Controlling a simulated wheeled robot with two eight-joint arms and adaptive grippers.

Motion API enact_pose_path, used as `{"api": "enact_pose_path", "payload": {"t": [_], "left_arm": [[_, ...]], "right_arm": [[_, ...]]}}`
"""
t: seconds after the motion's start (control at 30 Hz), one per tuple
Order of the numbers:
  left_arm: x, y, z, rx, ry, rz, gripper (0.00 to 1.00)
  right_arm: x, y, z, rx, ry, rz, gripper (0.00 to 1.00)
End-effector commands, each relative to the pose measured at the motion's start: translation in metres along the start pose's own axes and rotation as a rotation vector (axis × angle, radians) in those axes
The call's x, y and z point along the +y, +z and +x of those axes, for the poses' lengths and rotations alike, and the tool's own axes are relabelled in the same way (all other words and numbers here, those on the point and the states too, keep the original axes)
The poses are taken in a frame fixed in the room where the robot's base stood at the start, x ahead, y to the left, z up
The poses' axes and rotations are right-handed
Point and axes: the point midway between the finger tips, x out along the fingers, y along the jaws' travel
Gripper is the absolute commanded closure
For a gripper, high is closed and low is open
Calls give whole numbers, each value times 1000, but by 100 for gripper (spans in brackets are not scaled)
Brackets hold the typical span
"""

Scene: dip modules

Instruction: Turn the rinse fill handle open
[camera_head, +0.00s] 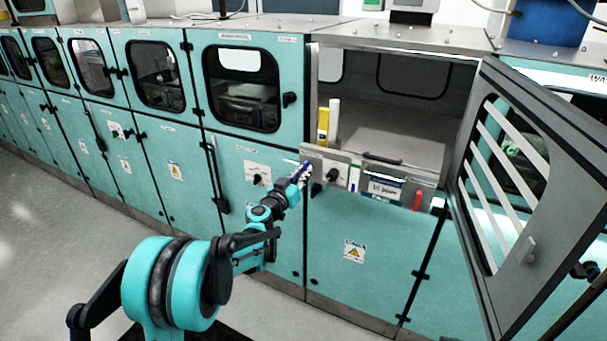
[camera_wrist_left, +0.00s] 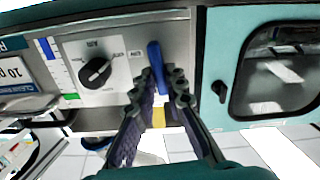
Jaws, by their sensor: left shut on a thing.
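A blue handle (camera_wrist_left: 156,62) sticks out from the grey control panel (camera_wrist_left: 130,28), which looks upside down in the left wrist view. My left gripper (camera_wrist_left: 166,82) is shut on the blue handle, with its dark fingertips on either side of the handle's lower part. I take this to be the rinse fill handle; its label cannot be read. In the head view my left gripper (camera_head: 303,174) reaches the left end of the panel (camera_head: 312,153) and hides most of the handle. My right gripper is not in view.
A black rotary knob (camera_wrist_left: 95,72) is beside the blue handle; it also shows in the head view (camera_head: 332,175). A red handle (camera_head: 418,200) is farther right. A slatted door (camera_head: 500,190) stands open at right. Teal cabinets (camera_head: 160,75) line the left, with clear floor (camera_head: 60,240) before them.

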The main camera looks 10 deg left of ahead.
Motion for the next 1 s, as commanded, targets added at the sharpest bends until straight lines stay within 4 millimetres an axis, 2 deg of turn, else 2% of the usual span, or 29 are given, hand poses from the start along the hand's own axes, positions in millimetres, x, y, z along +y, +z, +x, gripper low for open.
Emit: {"api": "enact_pose_path", "payload": {"t": [1.0], "left_arm": [[-6, 3, 0, 0, 0, -936, 100]], "right_arm": [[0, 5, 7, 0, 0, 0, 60]]}}
